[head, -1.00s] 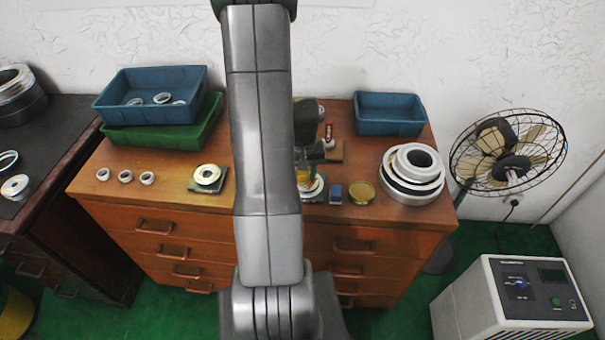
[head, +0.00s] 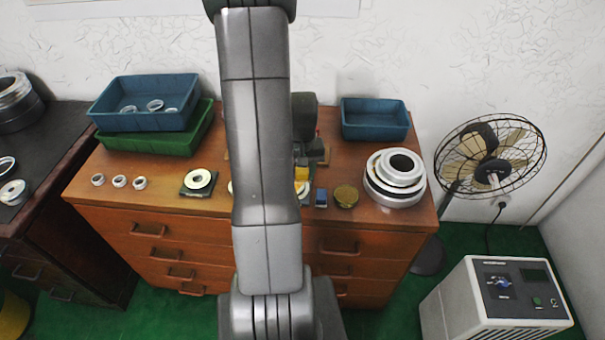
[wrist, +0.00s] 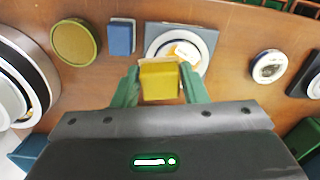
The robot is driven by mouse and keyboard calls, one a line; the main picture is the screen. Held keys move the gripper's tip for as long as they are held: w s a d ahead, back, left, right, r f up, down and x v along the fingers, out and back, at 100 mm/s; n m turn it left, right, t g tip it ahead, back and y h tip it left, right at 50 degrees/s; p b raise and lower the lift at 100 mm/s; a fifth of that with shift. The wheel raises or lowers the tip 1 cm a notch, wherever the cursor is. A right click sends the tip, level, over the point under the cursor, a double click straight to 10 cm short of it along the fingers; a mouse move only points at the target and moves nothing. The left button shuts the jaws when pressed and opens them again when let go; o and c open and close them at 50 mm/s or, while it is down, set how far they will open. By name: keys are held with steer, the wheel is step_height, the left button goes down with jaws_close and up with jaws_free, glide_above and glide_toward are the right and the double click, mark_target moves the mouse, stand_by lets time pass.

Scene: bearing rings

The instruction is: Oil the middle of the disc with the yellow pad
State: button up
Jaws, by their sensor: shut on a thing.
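My gripper (wrist: 155,85) has green fingers, shut on the yellow pad (wrist: 160,82). The pad also shows in the head view (head: 302,174), just right of my arm. In the wrist view, a pale disc (wrist: 153,42) with an orange and white middle sits on a grey plate (wrist: 208,38). The pad overlaps the disc's near edge in that view; I cannot tell whether they touch. In the head view my arm hides most of this disc and plate.
A blue block (head: 321,197), a gold round tin (head: 346,195) and stacked large rings (head: 395,190) stand to the right. Another disc (head: 198,181) on a plate and several small rings (head: 119,181) lie left. Blue bins (head: 375,122) (head: 140,118) stand at the back.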

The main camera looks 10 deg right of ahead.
steer(key=shift+r+p, duration=0.85)
steer(key=shift+r, duration=0.65)
